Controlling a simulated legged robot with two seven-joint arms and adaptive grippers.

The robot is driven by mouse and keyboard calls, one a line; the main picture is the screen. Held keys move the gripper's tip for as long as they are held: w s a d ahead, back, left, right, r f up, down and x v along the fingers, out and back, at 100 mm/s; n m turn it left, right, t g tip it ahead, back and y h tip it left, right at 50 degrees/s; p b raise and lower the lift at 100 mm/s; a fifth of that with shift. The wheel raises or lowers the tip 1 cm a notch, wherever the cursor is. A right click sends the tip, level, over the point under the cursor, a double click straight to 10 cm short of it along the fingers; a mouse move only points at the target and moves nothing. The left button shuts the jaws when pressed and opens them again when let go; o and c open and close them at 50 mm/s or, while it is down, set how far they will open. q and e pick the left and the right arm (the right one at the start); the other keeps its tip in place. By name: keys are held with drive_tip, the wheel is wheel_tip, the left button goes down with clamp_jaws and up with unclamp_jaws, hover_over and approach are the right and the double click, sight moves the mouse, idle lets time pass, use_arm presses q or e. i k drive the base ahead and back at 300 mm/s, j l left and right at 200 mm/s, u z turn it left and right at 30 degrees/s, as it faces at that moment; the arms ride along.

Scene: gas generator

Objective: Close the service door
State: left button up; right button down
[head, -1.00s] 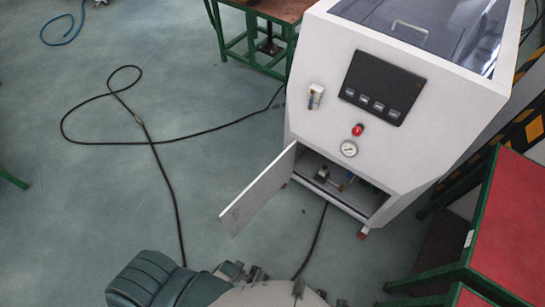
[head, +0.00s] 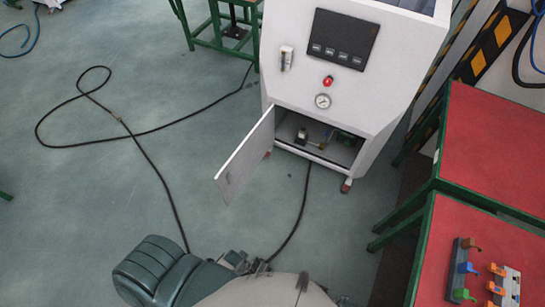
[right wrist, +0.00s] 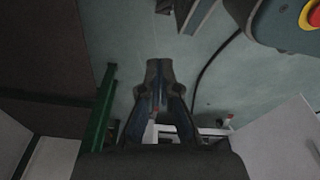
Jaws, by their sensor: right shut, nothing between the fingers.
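The service door (head: 246,155) is a light grey panel at the lower front of the white generator cabinet (head: 350,95). It stands wide open, swung out to the left from the compartment opening (head: 318,142), where small fittings show. My right gripper (right wrist: 159,68) shows in the right wrist view with its fingers together and nothing between them. Pale panels show at the lower right (right wrist: 283,140) of that view; I cannot tell whether one is the door. The head view shows neither gripper.
A red-topped table (head: 495,150) with green legs stands right of the cabinet, and another red top (head: 465,215) nearer me holds small coloured parts. A black cable (head: 150,160) loops over the floor at left. A green-framed stand (head: 222,30) is behind. Floor left of the door is otherwise clear.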

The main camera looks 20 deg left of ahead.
sight(247, 157)
drive_tip(key=j+z, duration=1.1)
drive_tip(key=j, duration=0.15)
drive_tip(key=k+j, duration=0.1)
drive_tip(key=j, duration=0.35)
drive_tip(key=k+j, duration=0.15)
drive_tip(key=j, duration=0.25)
drive_tip(key=k+j, duration=0.1)
drive_tip(key=j, duration=0.35)
drive_tip(key=k+j, duration=0.1)
drive_tip(key=j, duration=0.35)
drive_tip(key=k+j, duration=0.1)
drive_tip(key=j, duration=0.3)
drive_tip(key=k+j, duration=0.15)
drive_tip(key=j, duration=0.3)
